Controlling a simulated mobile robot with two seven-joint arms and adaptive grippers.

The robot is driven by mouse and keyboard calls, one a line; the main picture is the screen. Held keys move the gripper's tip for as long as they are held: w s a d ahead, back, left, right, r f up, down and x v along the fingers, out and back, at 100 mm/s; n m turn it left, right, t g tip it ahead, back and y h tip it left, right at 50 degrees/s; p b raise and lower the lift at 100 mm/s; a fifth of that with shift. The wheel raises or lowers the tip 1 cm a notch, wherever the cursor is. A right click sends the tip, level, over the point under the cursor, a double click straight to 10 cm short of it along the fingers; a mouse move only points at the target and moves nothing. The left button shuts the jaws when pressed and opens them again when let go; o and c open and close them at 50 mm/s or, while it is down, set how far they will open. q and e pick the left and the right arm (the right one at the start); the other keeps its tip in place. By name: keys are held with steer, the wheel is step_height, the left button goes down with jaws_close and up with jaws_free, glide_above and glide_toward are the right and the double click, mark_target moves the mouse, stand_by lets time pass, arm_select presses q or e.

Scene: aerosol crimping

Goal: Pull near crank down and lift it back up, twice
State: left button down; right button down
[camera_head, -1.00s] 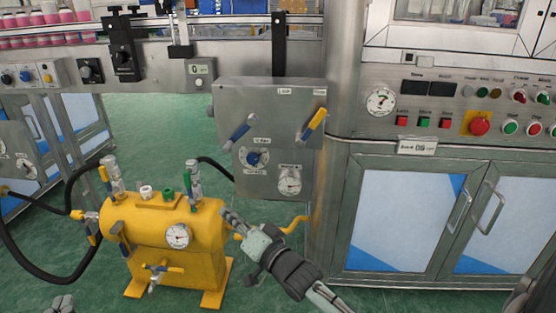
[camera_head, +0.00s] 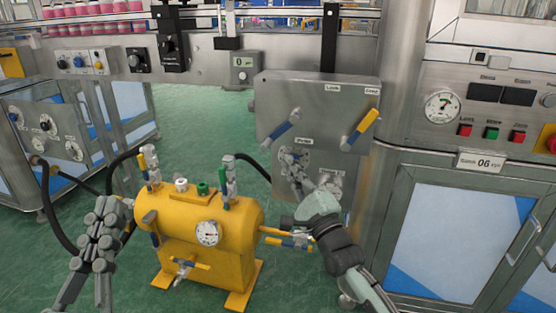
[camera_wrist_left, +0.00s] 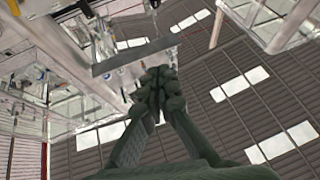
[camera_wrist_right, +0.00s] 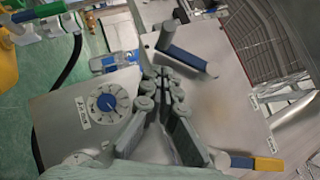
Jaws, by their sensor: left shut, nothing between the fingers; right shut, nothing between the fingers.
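A grey control panel (camera_head: 350,90) carries two lever handles that fit the word crank; I cannot tell which one is the near crank. The left lever (camera_head: 282,135) is blue and slanted; it shows in the right wrist view (camera_wrist_right: 190,60) just beyond my fingertips. The right lever (camera_head: 360,130) is yellow and blue and slanted; its yellow end is at the lower right of the right wrist view (camera_wrist_right: 268,165). My right gripper (camera_head: 293,162) is shut and empty, below the blue lever and covering the panel's dial. My left gripper (camera_head: 103,212) is shut and empty, left of the yellow tank.
The yellow tank (camera_head: 232,250) with valves and a gauge stands between my grippers. The dial (camera_wrist_right: 107,103) shows in the right wrist view. A steel cabinet (camera_head: 455,225) stands at right. A conveyor with pink cans (camera_head: 95,28) runs along the back.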

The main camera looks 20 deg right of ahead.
steer(key=a, duration=0.1)
steer(key=w+r, duration=0.1)
steer(key=a, duration=0.1)
steer(key=shift+w+a+r, duration=0.25)
steer(key=shift+a+r, duration=0.05)
steer(key=shift+r, duration=0.05)
